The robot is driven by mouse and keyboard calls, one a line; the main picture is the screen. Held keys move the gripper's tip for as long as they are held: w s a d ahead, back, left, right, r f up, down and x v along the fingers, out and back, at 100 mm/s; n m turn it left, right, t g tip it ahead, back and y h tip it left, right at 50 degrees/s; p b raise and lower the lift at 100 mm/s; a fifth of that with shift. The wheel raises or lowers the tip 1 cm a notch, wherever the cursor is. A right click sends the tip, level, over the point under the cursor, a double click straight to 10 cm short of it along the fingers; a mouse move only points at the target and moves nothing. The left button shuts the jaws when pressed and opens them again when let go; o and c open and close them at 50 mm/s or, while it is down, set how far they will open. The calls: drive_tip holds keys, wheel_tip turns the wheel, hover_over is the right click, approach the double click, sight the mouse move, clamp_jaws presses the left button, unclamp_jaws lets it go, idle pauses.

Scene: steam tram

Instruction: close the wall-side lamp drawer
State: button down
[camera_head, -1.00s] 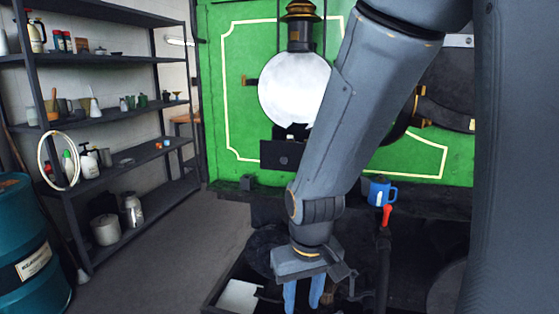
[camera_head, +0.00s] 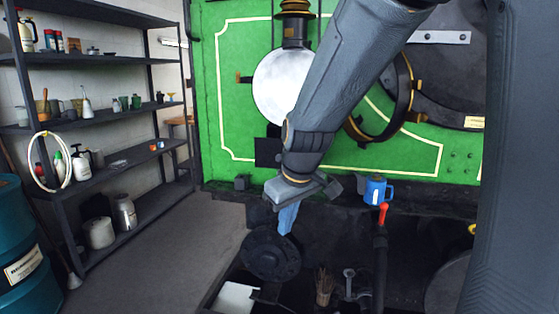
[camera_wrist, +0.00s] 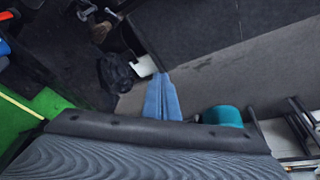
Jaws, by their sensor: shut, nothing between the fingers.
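The wall-side lamp (camera_head: 284,88) has a round white face and a brass-topped chimney, and stands before the green front panel. A small dark box (camera_head: 267,152) under its face appears to be the lamp drawer. My arm covers its right side, and I cannot tell how far it stands out. My gripper (camera_head: 287,220) is shut and empty, its blue fingers pointing down. In the picture it is below and right of the box, apart from it. In the wrist view the shut fingers (camera_wrist: 162,98) point at the dark floor area; the drawer cannot be made out there.
A dark round buffer (camera_head: 271,256) lies below my fingers. A blue mug (camera_head: 376,190) stands on the ledge near a red-handled lever (camera_head: 383,215). A second, brass-ringed lamp (camera_head: 402,100) is at right. Shelving (camera_head: 110,122) and a teal barrel (camera_head: 18,240) stand left; the floor between is clear.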

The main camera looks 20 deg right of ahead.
sight(279, 155)
drive_tip(key=w+d+r+n+t+b, duration=0.1)
drive_tip(key=w+d+r+n+t, duration=0.15)
drive_tip(key=w+r, duration=0.5)
drive_tip(key=w+d+r+n+t+b, duration=0.1)
drive_tip(key=w+d+r+n, duration=0.3)
drive_tip(key=r, duration=0.6)
drive_tip(key=shift+m, duration=0.35)
drive_tip(key=p+x, duration=0.1)
drive_tip(key=x, duration=0.2)
drive_tip(key=w+a+r+p+x, duration=0.1)
drive_tip(key=x, duration=0.3)
drive_tip(key=p+x, duration=0.1)
drive_tip(key=x, duration=0.3)
drive_tip(key=shift+w+a, duration=0.2)
drive_tip(key=shift+w, duration=0.15)
drive_tip(key=shift+w+d+p, duration=0.4)
drive_tip(key=shift+w+d, duration=0.15)
drive_tip(key=shift+w, duration=0.25)
